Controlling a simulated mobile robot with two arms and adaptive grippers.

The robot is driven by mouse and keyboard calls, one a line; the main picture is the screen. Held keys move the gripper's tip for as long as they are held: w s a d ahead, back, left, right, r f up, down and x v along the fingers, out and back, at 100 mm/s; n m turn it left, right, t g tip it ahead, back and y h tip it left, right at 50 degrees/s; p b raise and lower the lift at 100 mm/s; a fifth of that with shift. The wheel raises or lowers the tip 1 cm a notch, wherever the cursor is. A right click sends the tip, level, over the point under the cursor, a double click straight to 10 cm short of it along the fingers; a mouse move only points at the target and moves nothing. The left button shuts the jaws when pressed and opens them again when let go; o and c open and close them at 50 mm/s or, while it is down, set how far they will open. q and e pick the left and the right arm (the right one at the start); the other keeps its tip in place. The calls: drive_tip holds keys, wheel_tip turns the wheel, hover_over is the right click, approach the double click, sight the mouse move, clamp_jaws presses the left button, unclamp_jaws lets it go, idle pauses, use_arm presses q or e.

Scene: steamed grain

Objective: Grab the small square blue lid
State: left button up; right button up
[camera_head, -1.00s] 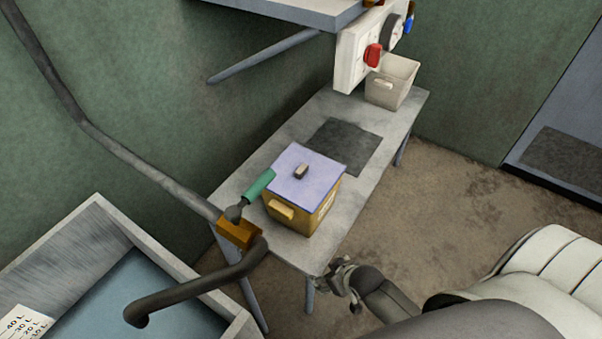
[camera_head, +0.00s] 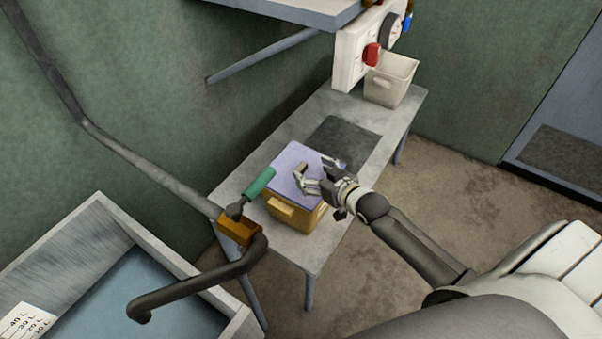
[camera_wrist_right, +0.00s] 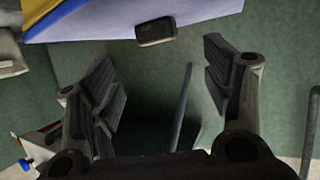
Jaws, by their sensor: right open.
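The square blue lid (camera_head: 288,165) lies on top of a yellow box (camera_head: 294,215) on the narrow grey table. It has a small dark handle knob (camera_head: 303,169) in its middle. My right gripper (camera_head: 320,174) is open over the lid's right side, its fingers pointing toward the knob. In the right wrist view the lid (camera_wrist_right: 215,10) shows at the top, with the knob (camera_wrist_right: 156,31) beyond the gap between the open fingers (camera_wrist_right: 165,85). No contact with the knob is visible. The gripper hides part of the lid and box. My left gripper is not in view.
A green-handled valve lever (camera_head: 260,182) and its pipe stand close left of the box. A sink-like basin (camera_head: 130,285) is at the lower left. A dark mat (camera_head: 345,138), a white bin (camera_head: 390,82) and a control panel with a red knob (camera_head: 371,54) are behind.

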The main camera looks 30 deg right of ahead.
sight(301, 166)
drive_tip(key=shift+f+x, duration=0.15)
drive_tip(key=shift+x, duration=1.2)
drive_tip(key=shift+f+x, duration=0.2)
drive_tip(key=shift+x, duration=1.15)
drive_tip(key=shift+s+d, duration=0.1)
drive_tip(key=shift+s, duration=0.05)
drive_tip(key=c, duration=1.2)
drive_tip(key=shift+r, duration=0.1)
drive_tip(key=shift+c, duration=0.2)
